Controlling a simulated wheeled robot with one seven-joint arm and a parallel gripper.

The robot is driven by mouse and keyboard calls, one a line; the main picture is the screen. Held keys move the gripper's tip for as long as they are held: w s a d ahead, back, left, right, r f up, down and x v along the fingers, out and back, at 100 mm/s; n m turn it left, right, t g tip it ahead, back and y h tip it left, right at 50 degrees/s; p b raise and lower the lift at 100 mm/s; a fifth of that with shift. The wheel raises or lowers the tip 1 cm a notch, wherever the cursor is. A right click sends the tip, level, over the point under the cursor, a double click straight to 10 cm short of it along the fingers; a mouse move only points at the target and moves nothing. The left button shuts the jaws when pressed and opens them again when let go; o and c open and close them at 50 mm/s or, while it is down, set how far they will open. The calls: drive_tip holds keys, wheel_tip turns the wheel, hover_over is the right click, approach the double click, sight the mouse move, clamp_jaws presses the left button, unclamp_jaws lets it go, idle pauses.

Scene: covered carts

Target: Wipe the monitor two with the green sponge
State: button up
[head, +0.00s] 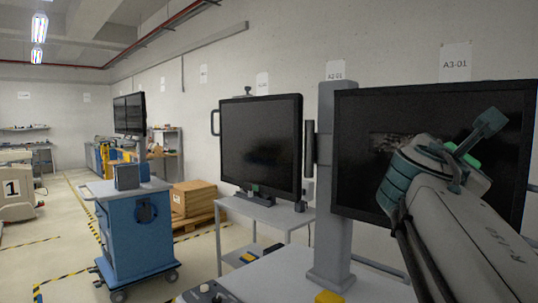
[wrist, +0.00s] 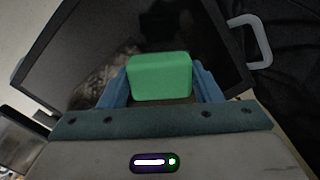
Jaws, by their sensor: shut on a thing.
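My gripper (head: 474,143) is in front of a large black monitor (head: 362,190) at the right of the head view. It is shut on the green sponge (wrist: 160,77), which sits between its two blue fingers in the wrist view. Only a small green edge of the sponge (head: 470,160) shows in the head view. A dark monitor screen (wrist: 105,45) lies behind the sponge in the wrist view; I cannot tell whether they touch. A second black monitor (head: 260,145) stands at the middle. No label shows which is monitor two.
A grey post (head: 331,240) stands between the two near monitors. A white table with a yellow block (head: 328,297) is below. A blue cart (head: 137,235) and cardboard boxes (head: 194,198) stand at the left. A grey handle (wrist: 252,38) juts from the monitor's edge.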

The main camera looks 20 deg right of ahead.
drive_tip(key=shift+w, duration=0.1)
drive_tip(key=p, duration=1.1)
approach(371, 164)
drive_tip(key=shift+x, duration=2.15)
drive_tip(key=shift+x, duration=1)
